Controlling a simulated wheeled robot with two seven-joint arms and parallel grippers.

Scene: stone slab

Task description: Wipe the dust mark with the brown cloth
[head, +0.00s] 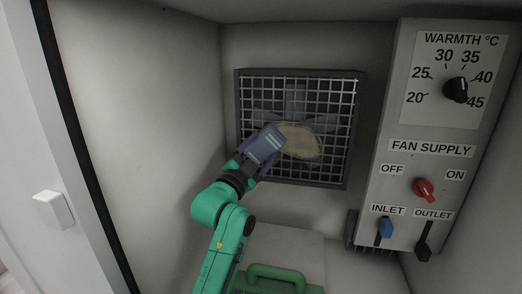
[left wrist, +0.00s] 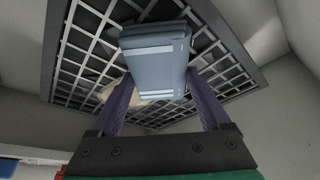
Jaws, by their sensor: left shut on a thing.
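A pale tan dust mark (head: 304,143) lies as an oval patch on the wire grille (head: 356,95) in the back wall. Part of its left side is hidden by what I hold. It also shows in the left wrist view (left wrist: 112,91), partly behind my finger. My left gripper (head: 258,154) is shut on a folded blue-grey cloth (left wrist: 156,50), held in front of the grille beside and overlapping the mark in the picture. I cannot tell if the cloth touches the grille. I see no brown cloth. My right gripper is not in view.
A control panel (head: 395,150) on the right carries a black warmth knob (head: 456,89), a red fan switch (head: 424,189), a blue inlet lever (head: 385,228) and a black outlet lever (head: 424,248). A green handle (head: 276,271) is below. Walls close in on both sides.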

